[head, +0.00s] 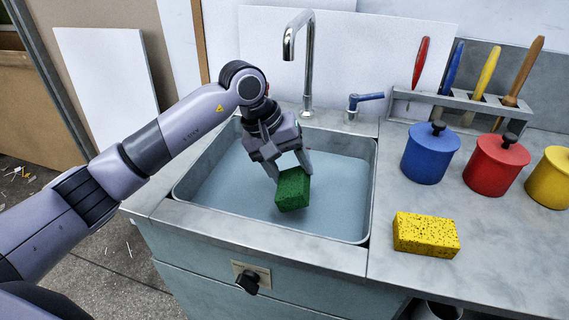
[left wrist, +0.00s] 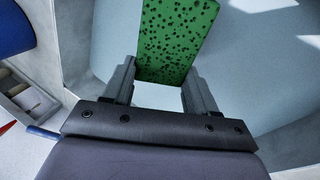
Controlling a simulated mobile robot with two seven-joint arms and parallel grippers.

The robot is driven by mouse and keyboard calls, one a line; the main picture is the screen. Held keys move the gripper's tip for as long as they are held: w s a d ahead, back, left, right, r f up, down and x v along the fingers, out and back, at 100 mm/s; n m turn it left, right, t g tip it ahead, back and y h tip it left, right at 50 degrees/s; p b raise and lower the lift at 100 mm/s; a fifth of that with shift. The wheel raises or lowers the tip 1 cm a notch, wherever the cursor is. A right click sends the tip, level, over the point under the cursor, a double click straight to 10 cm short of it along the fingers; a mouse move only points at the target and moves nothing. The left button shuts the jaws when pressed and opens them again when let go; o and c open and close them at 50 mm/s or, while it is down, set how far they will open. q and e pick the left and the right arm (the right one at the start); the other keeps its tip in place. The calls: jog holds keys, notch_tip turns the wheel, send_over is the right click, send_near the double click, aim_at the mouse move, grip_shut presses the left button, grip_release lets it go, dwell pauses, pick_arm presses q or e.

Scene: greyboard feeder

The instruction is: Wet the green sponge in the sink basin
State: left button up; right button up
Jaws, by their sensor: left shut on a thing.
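The green sponge (head: 293,189) is held by my left gripper (head: 290,170), which is shut on it over the sink basin (head: 190,184). In the left wrist view the green sponge (left wrist: 172,38), dotted with dark pores, sits between the two fingers of my left gripper (left wrist: 160,75). The basin holds a flat pale-blue surface that looks like water. I cannot tell whether the lower edge of the sponge touches it. My right gripper is not in view.
A chrome faucet (head: 309,60) and a blue-handled tap (head: 366,98) stand behind the basin. A yellow sponge (head: 426,234) and blue (head: 430,155), red (head: 496,165) and yellow (head: 552,178) canisters stand on the right counter. A rack (head: 470,105) behind them holds several coloured-handled tools.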

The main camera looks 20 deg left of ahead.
pick_arm(q)
jog(key=x, duration=0.1)
jog(key=b+x, duration=0.2)
jog(key=shift+s+f, duration=0.15)
jog(key=shift+s, duration=0.1)
jog(key=shift+d+f+b, duration=0.3)
jog(key=shift+f+b, duration=0.2)
jog(key=shift+b, duration=0.15)
dwell(0.6)
jog(key=shift+r, duration=0.1)
jog(key=shift+r+p, duration=2.65)
jog(key=shift+r, duration=2.55)
notch_tip(320, 180, up, 4)
jog(key=shift+p, duration=1)
